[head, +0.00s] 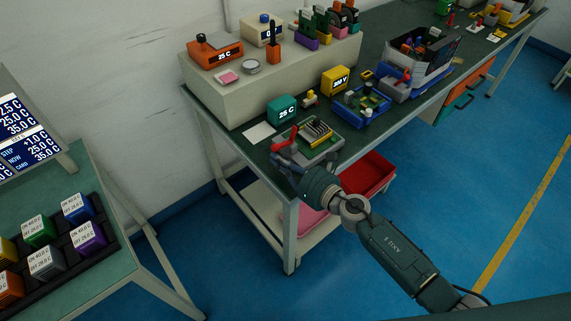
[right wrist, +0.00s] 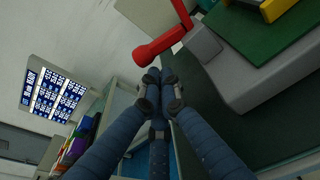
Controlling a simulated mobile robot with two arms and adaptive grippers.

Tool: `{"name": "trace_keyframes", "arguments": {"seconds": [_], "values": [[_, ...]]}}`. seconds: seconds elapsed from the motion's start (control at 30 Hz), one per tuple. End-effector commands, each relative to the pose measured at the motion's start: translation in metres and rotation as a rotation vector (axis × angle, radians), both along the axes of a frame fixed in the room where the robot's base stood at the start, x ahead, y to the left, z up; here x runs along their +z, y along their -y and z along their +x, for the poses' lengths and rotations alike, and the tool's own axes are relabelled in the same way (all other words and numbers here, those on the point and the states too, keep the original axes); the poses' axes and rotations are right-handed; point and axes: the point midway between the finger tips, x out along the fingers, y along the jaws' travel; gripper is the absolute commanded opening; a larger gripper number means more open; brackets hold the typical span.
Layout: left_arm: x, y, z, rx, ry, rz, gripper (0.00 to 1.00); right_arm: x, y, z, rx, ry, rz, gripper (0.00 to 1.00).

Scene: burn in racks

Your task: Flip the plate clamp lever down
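The plate clamp is a grey fixture (head: 322,152) with a green board and a yellow-edged part on top, near the front left corner of the long bench. Its red lever (head: 284,142) sticks out at the fixture's left side. In the right wrist view the red lever (right wrist: 158,48) ends in a thick round grip and rises up and away from the grey block (right wrist: 235,75). My right gripper (right wrist: 159,74) has its fingertips together, just below the lever's grip; whether they touch it I cannot tell. My left gripper is in neither view.
A teal "25 C" block (head: 282,110) stands behind the fixture, with a white card (head: 258,133) to its left. A blue tray (head: 361,108) of parts is to the right. A red bin (head: 371,174) sits on the lower shelf. A second bench (head: 105,180) stands left.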

Motion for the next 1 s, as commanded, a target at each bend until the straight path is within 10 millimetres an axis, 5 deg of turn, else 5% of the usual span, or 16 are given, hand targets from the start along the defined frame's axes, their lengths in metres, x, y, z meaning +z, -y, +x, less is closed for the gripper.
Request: {"name": "trace_keyframes", "arguments": {"seconds": [1.0], "values": [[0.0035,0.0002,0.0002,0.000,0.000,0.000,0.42,0.0066,-0.0002,0.0000,0.000,-0.065,0.087,0.00]]}}
